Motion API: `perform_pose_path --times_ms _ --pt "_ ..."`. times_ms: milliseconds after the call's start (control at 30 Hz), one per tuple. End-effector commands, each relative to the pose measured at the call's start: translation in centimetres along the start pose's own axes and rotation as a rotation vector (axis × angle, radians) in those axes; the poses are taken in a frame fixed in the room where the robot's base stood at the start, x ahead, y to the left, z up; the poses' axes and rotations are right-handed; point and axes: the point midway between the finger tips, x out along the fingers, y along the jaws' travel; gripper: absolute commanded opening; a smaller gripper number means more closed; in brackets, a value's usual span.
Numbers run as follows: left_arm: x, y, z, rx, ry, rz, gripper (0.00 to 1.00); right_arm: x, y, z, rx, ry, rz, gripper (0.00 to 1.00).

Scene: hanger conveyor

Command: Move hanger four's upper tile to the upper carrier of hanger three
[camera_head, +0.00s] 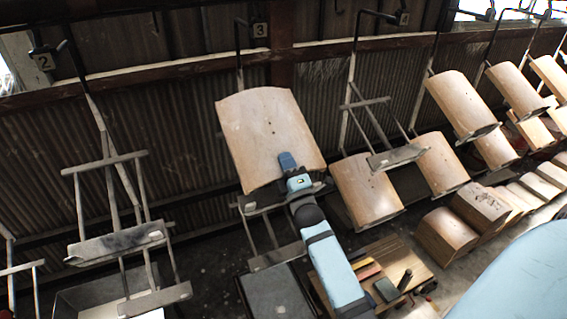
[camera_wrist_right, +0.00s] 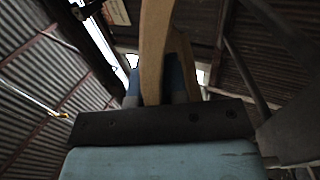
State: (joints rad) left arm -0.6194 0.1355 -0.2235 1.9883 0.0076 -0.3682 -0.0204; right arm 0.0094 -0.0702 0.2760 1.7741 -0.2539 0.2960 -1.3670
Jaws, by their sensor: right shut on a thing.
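The tan curved tile (camera_head: 265,130) is at hanger three, marked by its "3" plate (camera_head: 260,30). My right gripper (camera_head: 291,168) is shut on its lower edge. The tile leans back just above hanger three's upper carrier (camera_head: 262,201); I cannot tell whether they touch. In the right wrist view the tile (camera_wrist_right: 155,45) is seen edge-on between the blue fingers (camera_wrist_right: 155,92). Hanger three's lower carrier (camera_head: 277,256) shows no tile. Hanger four, with its plate (camera_head: 403,18), has an empty upper carrier (camera_head: 396,157). A tile (camera_head: 365,190) hangs below it. My left gripper is out of view.
Hanger two (camera_head: 115,243) on the left has empty carriers. More tiles (camera_head: 462,104) hang to the right. Tile stacks (camera_head: 446,234) stand on the floor at right. A wooden pallet (camera_head: 402,256) with small items lies beside my right arm. A corrugated wall is behind.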

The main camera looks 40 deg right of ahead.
Motion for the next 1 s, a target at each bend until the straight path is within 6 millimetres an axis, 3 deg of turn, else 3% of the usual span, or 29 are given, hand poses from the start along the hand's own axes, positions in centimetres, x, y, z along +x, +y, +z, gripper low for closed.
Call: perform_pose_path --times_ms 367,1000 --pt "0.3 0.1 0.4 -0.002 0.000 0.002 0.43 0.2 -0.1 0.1 -0.002 -0.005 0.009 0.00" --pt "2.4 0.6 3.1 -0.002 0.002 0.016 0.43 0.1 -4.8 0.1 -0.002 -0.005 0.010 0.00"
